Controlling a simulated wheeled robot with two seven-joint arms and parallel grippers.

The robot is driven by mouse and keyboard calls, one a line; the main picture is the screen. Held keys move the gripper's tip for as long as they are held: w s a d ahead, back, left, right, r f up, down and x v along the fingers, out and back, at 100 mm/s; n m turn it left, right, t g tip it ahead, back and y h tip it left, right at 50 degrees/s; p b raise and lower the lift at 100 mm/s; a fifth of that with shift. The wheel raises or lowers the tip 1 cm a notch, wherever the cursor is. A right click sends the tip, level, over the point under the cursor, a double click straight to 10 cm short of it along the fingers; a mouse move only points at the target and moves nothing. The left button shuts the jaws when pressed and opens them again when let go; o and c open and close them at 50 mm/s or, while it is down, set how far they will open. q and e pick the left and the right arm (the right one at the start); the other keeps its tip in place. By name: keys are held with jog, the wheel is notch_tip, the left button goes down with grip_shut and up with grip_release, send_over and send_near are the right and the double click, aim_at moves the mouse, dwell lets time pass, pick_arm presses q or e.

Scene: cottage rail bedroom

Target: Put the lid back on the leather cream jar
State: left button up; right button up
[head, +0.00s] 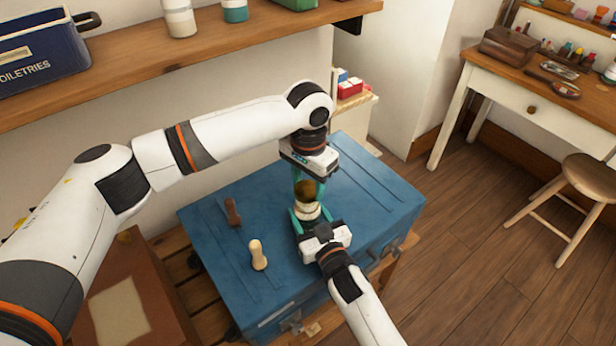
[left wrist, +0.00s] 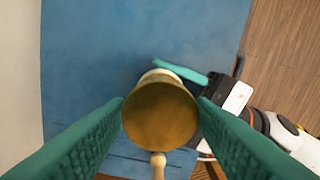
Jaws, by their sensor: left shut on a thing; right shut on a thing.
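The brass-coloured lid (head: 304,188) is held between the green fingers of my left gripper (head: 309,182), which comes down from above. In the left wrist view the lid (left wrist: 160,116) is a round disc gripped at both sides. The pale cream jar (head: 308,211) is directly below it on the blue trunk (head: 375,205), with my right gripper (head: 307,218) shut around it. In the left wrist view the jar's pale edge (left wrist: 160,74) shows past the lid's far side; the lid hides the rest. I cannot tell whether lid and jar touch.
A pale wooden-handled tool (head: 258,256) and a dark brown piece (head: 232,212) lie on the trunk left of the jar. A wall shelf (head: 190,48) with a blue toiletries box (head: 38,50) hangs behind my left arm. The trunk's right side is clear.

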aim_at(307, 213)
dwell(0.5)
pick_arm(q)
jog(key=shift+f, duration=0.9)
jog(key=shift+f, duration=0.5)
